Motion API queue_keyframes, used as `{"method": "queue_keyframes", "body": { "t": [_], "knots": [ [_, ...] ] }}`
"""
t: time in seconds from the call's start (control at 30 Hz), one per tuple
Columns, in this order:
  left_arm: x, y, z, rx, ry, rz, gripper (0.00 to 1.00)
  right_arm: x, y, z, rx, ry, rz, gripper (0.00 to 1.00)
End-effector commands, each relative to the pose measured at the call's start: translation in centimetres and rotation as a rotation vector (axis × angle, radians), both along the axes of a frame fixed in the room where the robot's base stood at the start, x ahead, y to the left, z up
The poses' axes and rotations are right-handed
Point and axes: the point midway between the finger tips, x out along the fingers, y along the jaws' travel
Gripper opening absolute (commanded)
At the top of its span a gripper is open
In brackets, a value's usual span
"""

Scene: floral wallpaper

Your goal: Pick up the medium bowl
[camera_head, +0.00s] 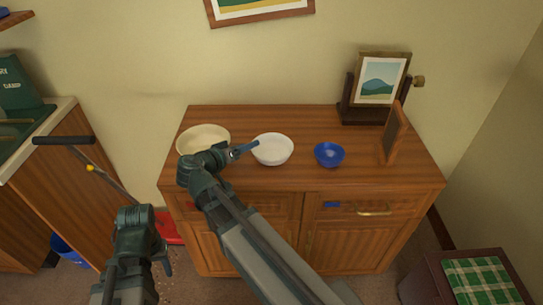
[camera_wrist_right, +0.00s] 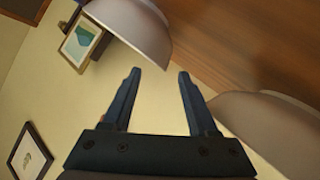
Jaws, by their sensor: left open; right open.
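The medium bowl is the white bowl (camera_head: 272,150) in the middle of the cabinet top, between a larger cream bowl (camera_head: 203,138) at left and a small blue bowl (camera_head: 329,154) at right. My right gripper (camera_head: 245,150) is open at the white bowl's left rim; contact is unclear. In the right wrist view, the open fingers (camera_wrist_right: 157,85) are empty. One pale bowl (camera_wrist_right: 140,25) is ahead of the fingertips and another (camera_wrist_right: 275,125) is at right. My left gripper (camera_head: 137,218) is open, low and left of the cabinet; its fingers are hard to make out.
The wooden cabinet top (camera_head: 300,178) is clear in front of the bowls. A framed picture (camera_head: 379,80) on a dark stand and an upright wooden panel (camera_head: 395,134) stand at right. A long-handled red dustpan (camera_head: 168,228) is left of the cabinet. A stool (camera_head: 475,280) is at lower right.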

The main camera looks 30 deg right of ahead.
Motion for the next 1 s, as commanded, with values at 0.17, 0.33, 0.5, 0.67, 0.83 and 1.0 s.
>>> {"method": "queue_keyframes", "body": {
  "t": [0.17,0.33,0.5,0.67,0.83,1.0],
  "knots": [
    [0.0,0.0,-0.3,0.000,0.000,0.000,0.50,0.3,-0.8,-0.3,0.000,0.001,-0.001,0.59],
    [0.0,0.0,-0.5,0.000,0.000,0.000,0.50,0.4,-0.9,-0.5,0.000,0.001,0.000,0.59],
    [0.0,0.0,-1.8,0.000,0.000,0.000,0.50,0.9,-2.0,-1.8,0.000,0.001,-0.003,0.59],
    [0.0,0.0,-2.9,0.000,0.000,0.000,0.50,1.7,-3.9,-3.0,0.001,0.001,-0.004,0.59],
    [0.0,0.0,-3.1,0.000,0.000,0.000,0.50,2.2,-5.0,-3.1,0.001,0.002,-0.001,0.59],
    [0.0,0.0,-3.0,0.000,0.000,0.000,0.50,2.1,-4.9,-3.0,0.000,0.001,0.000,0.58]
  ]
}}
